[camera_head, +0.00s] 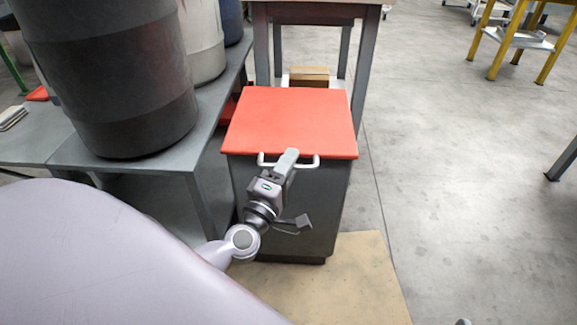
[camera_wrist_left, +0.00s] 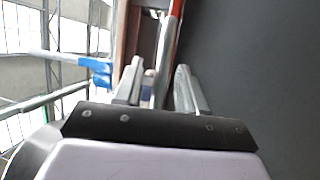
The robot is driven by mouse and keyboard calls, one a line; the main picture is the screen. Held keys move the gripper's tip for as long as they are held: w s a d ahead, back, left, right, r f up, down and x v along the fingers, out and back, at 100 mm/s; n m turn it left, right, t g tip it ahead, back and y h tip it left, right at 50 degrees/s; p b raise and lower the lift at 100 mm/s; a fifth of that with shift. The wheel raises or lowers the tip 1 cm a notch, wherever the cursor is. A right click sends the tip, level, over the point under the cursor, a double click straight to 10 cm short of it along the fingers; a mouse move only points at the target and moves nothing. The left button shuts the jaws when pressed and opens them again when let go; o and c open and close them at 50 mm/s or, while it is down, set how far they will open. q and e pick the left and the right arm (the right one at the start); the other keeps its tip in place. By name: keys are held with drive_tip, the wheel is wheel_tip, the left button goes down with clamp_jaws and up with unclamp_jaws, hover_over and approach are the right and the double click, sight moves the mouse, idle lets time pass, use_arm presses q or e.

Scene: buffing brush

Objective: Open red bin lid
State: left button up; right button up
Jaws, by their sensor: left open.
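The bin (camera_head: 297,205) is a dark grey box with a flat red lid (camera_head: 290,120), which lies closed on top. A white bar handle (camera_head: 309,161) runs along the lid's front edge. My left gripper (camera_head: 288,160) is at the middle of this handle, with a finger covering part of it. In the left wrist view, my left gripper's two fingers (camera_wrist_left: 161,88) are apart. A pale bar, apparently the handle (camera_wrist_left: 162,62), shows between them. The red lid edge (camera_wrist_left: 176,8) is just beyond. Whether the fingers touch the handle cannot be told.
A large dark barrel (camera_head: 115,85) stands on a grey bench (camera_head: 130,160) to the left of the bin. A table (camera_head: 315,12) with a cardboard box (camera_head: 309,75) below it is behind.

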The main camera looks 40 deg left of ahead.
use_arm(q)
clamp_jaws()
drive_tip(key=shift+r, duration=0.1)
